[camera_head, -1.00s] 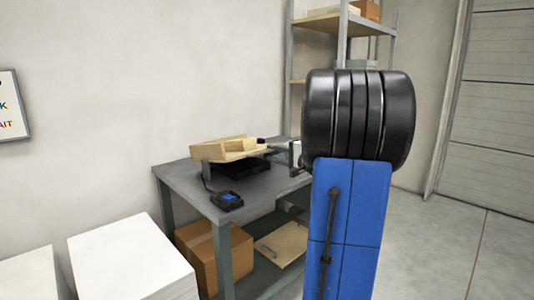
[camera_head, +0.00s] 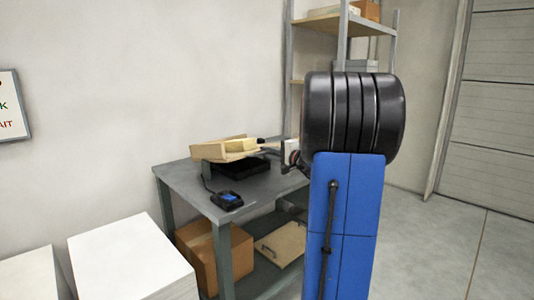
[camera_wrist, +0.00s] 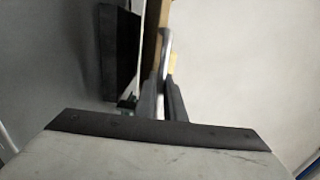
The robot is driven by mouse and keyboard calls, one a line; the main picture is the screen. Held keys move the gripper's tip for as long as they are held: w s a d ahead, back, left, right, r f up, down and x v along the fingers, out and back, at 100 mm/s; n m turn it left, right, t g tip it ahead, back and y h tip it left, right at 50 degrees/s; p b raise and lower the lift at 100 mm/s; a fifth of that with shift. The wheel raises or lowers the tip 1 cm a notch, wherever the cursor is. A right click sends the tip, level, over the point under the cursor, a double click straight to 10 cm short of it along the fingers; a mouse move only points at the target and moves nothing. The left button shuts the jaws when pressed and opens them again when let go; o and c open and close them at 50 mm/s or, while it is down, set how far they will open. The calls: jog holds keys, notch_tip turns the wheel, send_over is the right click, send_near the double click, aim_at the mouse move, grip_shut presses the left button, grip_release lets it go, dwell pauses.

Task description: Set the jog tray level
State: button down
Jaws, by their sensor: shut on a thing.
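The jog tray (camera_head: 211,152) is a light wooden tray above a black base (camera_head: 240,170) on the grey table. A pale stack or block (camera_head: 241,145) lies in it. The tray looks slightly tilted to the base; the exact angle is hard to tell. My gripper (camera_head: 268,149) is at the tray's right side, small and partly hidden by my arm. In the wrist view my gripper (camera_wrist: 167,92) is shut on a silver bar (camera_wrist: 165,45) beside the tray's wooden edge (camera_wrist: 152,35). The black base (camera_wrist: 119,50) shows left of it there, with a gap between.
A black control box with a blue screen (camera_head: 228,200) sits at the front of the table (camera_head: 183,180). White stacks (camera_head: 130,262) stand front left, a shelf rack (camera_head: 343,60) behind.

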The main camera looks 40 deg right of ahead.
jog(key=f, duration=0.3)
jog(key=s+f, duration=0.1)
jog(key=f, duration=0.1)
jog(key=c, duration=1.8)
grip_release()
jog(key=shift+w, duration=0.1)
jog(key=shift+c, duration=0.2)
jog(key=shift+s+r, duration=0.1)
jog(key=shift+s, duration=0.45)
jog(key=s, duration=1.6)
jog(key=shift+s+d+r, duration=0.15)
jog(key=shift+d+r, duration=0.15)
jog(key=shift+r, duration=0.1)
